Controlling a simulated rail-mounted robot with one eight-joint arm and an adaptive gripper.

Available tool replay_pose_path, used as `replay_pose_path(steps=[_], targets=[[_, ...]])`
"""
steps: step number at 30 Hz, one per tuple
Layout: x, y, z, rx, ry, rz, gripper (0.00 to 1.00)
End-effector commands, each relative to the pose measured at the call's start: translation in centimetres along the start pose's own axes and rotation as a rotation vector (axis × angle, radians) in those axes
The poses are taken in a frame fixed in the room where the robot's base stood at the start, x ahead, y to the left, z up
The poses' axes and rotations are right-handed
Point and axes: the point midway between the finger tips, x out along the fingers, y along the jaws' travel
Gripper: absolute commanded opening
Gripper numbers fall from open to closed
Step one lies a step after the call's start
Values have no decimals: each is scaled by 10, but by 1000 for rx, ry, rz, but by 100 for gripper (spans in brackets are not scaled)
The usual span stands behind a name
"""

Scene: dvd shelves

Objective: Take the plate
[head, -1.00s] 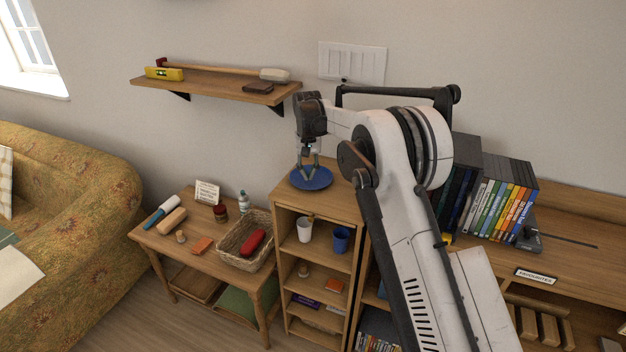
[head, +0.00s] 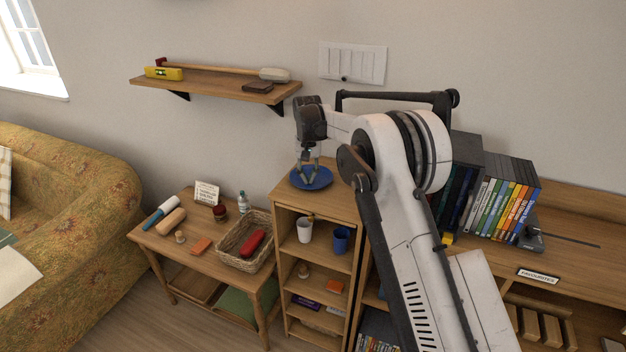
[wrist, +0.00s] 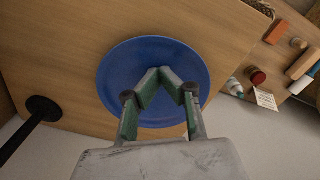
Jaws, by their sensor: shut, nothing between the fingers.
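The blue round plate (head: 322,180) lies flat on the top of the narrow wooden shelf unit (head: 345,200). My gripper (head: 307,178) points down over the plate, with its fingertips at or just above its surface; I cannot tell whether they touch. In the wrist view the plate (wrist: 158,105) fills the middle, and my gripper (wrist: 160,72) is over its inside, with the fingertips close together and nothing held. The plate's rim near the gripper body is partly hidden in the wrist view.
A wall shelf (head: 215,86) with a level and a mallet hangs to the upper left. A lower side table (head: 190,225) holds a wicker basket (head: 238,262) and small items. DVDs (head: 500,200) stand to the right. A black round-based object (wrist: 42,108) is near the plate in the wrist view.

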Motion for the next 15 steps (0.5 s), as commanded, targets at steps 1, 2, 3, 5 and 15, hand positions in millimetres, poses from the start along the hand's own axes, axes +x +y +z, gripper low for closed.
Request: replay_pose_path(steps=[1,2,3,5,15], targets=[[2,0,0,0,0,0,0],[2,0,0,0,0,0,0],[3,0,0,0,0,0,0],[2,0,0,0,0,0,0],[2,-4,6,-1,0,0,0]])
